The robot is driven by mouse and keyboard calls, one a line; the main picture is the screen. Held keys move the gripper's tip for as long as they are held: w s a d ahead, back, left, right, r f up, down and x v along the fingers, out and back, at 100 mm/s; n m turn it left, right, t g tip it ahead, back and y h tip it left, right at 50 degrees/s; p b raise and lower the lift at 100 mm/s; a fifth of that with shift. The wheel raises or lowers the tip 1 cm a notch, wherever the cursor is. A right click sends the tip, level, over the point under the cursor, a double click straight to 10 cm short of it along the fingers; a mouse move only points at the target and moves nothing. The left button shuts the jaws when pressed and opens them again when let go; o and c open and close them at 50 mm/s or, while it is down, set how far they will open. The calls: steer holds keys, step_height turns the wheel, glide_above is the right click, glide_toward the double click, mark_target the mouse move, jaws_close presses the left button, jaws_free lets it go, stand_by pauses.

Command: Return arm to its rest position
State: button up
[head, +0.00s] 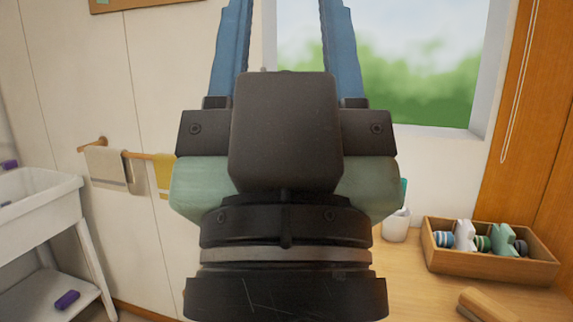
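My gripper (285,40) fills the middle of the head view, raised and pointing up in front of the wall and window. Its two blue fingers stand wide apart, with only wall and window visible between them. The fingertips are cut off by the top edge of the picture. The black and pale green wrist housing hides what lies behind it.
Towels hang on a wall rail (137,154).

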step_height(320, 180, up, 14)
steer(key=p, duration=1.1)
steer(key=shift+f, duration=0.1)
